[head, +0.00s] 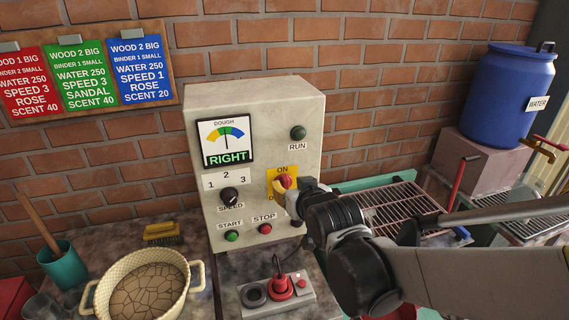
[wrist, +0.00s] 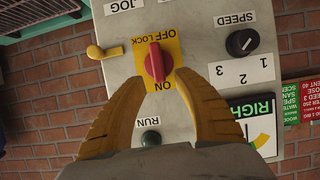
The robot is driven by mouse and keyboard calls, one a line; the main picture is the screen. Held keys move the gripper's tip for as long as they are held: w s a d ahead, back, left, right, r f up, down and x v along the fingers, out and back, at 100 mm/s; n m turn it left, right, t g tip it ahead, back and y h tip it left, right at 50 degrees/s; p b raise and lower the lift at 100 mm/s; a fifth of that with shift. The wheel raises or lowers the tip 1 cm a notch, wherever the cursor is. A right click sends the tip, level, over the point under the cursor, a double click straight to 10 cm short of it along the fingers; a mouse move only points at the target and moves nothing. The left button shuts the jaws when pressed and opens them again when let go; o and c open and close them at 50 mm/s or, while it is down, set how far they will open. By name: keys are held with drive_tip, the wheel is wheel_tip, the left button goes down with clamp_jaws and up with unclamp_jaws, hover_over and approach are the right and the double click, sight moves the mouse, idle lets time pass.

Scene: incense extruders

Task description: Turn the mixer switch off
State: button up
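The mixer switch is a red knob (wrist: 156,62) on a yellow plate marked ON and OFF LOCK, on the front of a pale control box (head: 255,95). In the wrist view, which shows the panel upside down, its long side lies roughly along the line between the two labels. In the head view the knob (head: 288,181) is partly hidden by my gripper (head: 284,188). My gripper (wrist: 160,80) is open, its yellow-brown fingers apart on either side of the knob's ON end. I cannot tell whether they touch it.
The SPEED dial (head: 230,196), green START button (head: 232,236), red STOP button (head: 265,229) and RUN lamp (head: 298,132) share the panel. A red-stick control box (head: 280,287) stands below. A basin (head: 150,285) is at lower left, a wire rack (head: 400,208) at right.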

sight(287, 182)
drive_tip(key=b+x, duration=0.1)
drive_tip(key=x, duration=0.3)
drive_tip(key=shift+w, duration=0.15)
clamp_jaws()
